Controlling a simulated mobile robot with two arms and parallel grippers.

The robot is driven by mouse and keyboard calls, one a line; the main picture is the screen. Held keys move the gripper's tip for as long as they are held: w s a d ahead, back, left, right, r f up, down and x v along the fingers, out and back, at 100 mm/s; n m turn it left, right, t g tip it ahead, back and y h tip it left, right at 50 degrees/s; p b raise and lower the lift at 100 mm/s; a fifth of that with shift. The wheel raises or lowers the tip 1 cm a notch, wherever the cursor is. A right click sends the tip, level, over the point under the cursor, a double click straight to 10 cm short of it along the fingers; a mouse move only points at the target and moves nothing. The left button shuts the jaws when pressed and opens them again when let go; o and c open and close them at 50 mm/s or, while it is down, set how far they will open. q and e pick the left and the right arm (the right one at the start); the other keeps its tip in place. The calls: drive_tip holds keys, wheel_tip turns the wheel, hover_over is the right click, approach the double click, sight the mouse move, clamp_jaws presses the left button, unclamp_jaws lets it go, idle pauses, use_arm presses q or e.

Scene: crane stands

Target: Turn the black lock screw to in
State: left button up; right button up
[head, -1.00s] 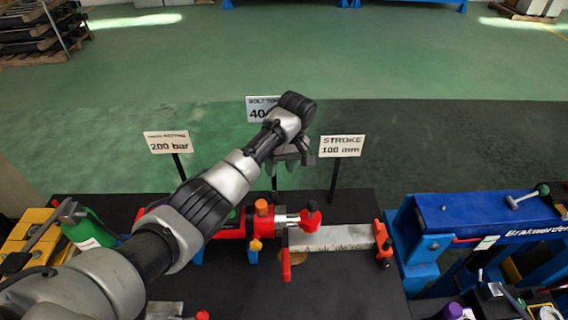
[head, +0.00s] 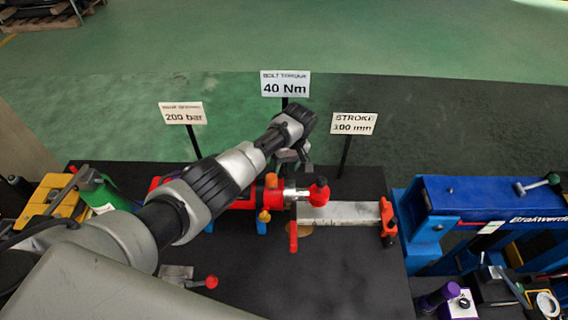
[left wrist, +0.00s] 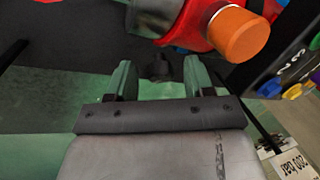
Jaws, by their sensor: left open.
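A small black screw (left wrist: 160,66) shows in the left wrist view, beneath the red cylinder and between my finger tips. Whether it is turned in or out cannot be told. My left gripper (left wrist: 158,76) is open, with one green-grey finger on each side of the screw; contact is not visible. In the head view my left gripper (head: 291,161) hangs just behind the red cylinder (head: 240,203), partly hidden by its own wrist, and the screw is hidden there. An orange cap (left wrist: 240,35) sits on the cylinder close by. My right gripper is not in view.
A sign reading 40 Nm (head: 285,84) stands behind the gripper, with a 200 bar sign (head: 182,113) and a STROKE sign (head: 354,124) to either side. A grey bar (head: 340,213) extends right from the cylinder. A blue press frame (head: 480,203) stands at right.

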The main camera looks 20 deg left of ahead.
use_arm(q)
drive_tip(key=c, duration=0.9)
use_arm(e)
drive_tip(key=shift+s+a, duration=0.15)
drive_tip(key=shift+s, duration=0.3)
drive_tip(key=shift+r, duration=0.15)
